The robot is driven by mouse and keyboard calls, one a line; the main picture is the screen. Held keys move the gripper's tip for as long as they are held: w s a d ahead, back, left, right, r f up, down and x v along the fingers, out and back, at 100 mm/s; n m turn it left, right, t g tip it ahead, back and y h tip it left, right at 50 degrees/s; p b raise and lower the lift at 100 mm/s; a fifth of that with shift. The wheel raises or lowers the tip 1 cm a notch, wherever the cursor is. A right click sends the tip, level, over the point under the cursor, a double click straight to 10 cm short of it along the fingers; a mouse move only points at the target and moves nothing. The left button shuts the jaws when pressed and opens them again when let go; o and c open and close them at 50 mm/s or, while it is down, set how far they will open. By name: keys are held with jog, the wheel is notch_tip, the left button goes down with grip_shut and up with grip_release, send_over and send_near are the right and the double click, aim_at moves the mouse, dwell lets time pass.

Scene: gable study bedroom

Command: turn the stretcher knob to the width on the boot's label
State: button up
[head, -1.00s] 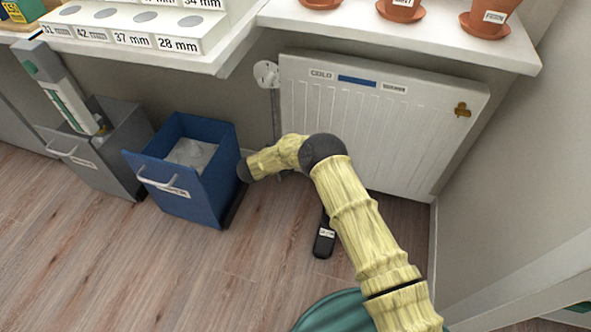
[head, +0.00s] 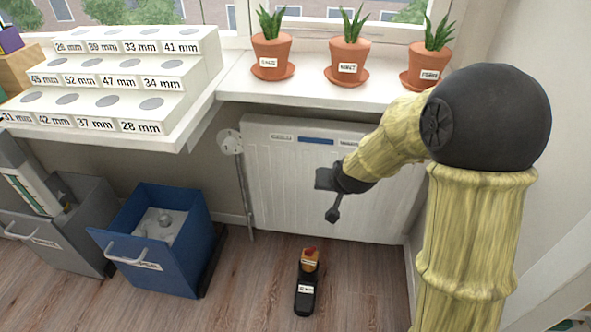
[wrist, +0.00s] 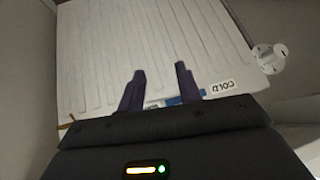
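A black boot (head: 304,297) lies on the wooden floor in front of the radiator, in the head view. It has a small white label (head: 306,289), too small to read. My gripper (head: 328,198) is above and beyond the boot in the picture, in front of the radiator, well apart from the boot. In the wrist view my gripper (wrist: 160,82) has its two dark fingers apart with nothing between them. The boot is not in the wrist view.
A white radiator (head: 285,190) marked COLD stands behind, with a round white valve (head: 230,142) at its left. A blue open bin (head: 160,262) and grey bin (head: 60,220) stand left. Above are a stepped block with mm labels (head: 110,90) and potted plants (head: 350,60).

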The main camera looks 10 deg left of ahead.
jog(key=s+d+g+h, duration=0.1)
jog(key=s+d+g, duration=0.1)
jog(key=s+d, duration=0.4)
jog(key=s+d+r+g+h, duration=0.1)
jog(key=s+d, duration=0.6)
jog(key=s, duration=0.7)
jog(key=shift+r+m+g+p, duration=0.25)
jog(key=shift+m+g+p, duration=0.1)
jog(key=shift+g, duration=0.55)
jog(key=shift+d, duration=0.1)
